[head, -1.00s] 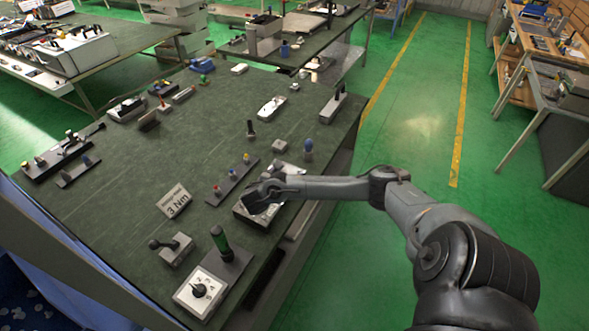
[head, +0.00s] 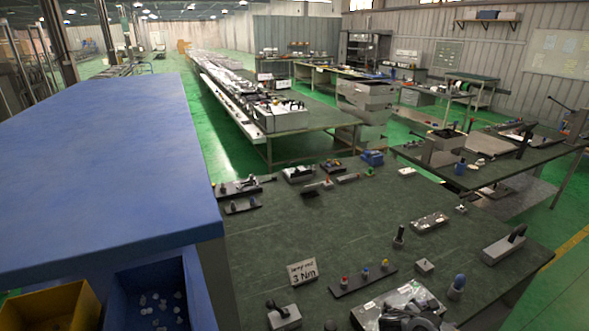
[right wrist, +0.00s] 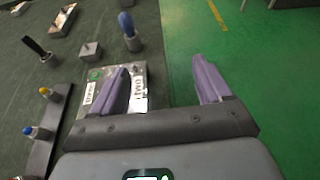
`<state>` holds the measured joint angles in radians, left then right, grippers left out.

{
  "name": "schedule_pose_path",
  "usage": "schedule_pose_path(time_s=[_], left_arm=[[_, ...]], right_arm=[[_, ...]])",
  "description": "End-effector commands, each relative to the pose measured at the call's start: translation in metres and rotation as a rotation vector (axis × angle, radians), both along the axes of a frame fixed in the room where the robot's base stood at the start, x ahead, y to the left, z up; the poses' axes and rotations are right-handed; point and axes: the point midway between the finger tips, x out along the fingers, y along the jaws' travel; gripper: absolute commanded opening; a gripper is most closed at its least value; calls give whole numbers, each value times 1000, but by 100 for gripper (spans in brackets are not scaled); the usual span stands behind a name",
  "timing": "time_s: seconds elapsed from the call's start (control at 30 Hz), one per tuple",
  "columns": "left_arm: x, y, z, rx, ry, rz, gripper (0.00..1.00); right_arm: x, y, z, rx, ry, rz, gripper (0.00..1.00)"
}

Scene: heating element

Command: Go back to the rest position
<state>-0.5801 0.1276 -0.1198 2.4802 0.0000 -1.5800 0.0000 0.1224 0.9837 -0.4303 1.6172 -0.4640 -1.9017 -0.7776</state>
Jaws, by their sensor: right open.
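My right gripper (right wrist: 163,85) is open with nothing between its two purple fingers. In the right wrist view its left finger overlaps a pale metal box (right wrist: 94,84) with a green button and printed labels, and its right finger is over the green floor. In the head view only part of the right gripper (head: 404,320) shows at the bottom edge, in front of the same box (head: 366,316). I cannot tell whether it touches the box. My left gripper is not in view.
A large blue surface (head: 95,170) stands at left, above blue and yellow bins (head: 55,308).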

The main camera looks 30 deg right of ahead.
Motion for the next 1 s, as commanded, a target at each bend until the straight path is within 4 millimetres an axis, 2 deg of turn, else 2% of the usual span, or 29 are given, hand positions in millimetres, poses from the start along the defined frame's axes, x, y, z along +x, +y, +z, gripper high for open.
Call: schedule_pose_path(time_s=[0.07,0.17,0.27,0.33,0.4,0.5,0.6,0.73,0.83,0.9,1.0], left_arm=[[0,-1,0,-2,0,1,43],[0,-1,0,-6,0,3,43],[0,-3,0,-11,1,7,43],[0,-3,0,-14,0,9,43],[0,-4,0,-15,0,10,43],[0,-3,0,-15,0,9,43],[0,-3,0,-12,1,8,43],[0,-2,0,-9,0,6,43],[0,-2,0,-6,1,3,43],[0,-1,0,-4,1,3,43],[0,0,0,-1,0,1,43]], right_arm=[[-16,16,-29,38,43,2,78],[-41,50,-69,117,91,11,78],[-69,103,-108,236,112,20,78],[-91,147,-130,339,106,18,78],[-112,193,-146,454,67,-4,78],[-138,260,-155,622,-36,-78,78],[-155,316,-148,777,-181,-200,78],[-161,366,-122,930,-404,-400,78],[-155,388,-93,1017,-599,-572,78],[-144,395,-70,1063,-747,-692,78],[-123,394,-35,1114,-953,-826,78]])
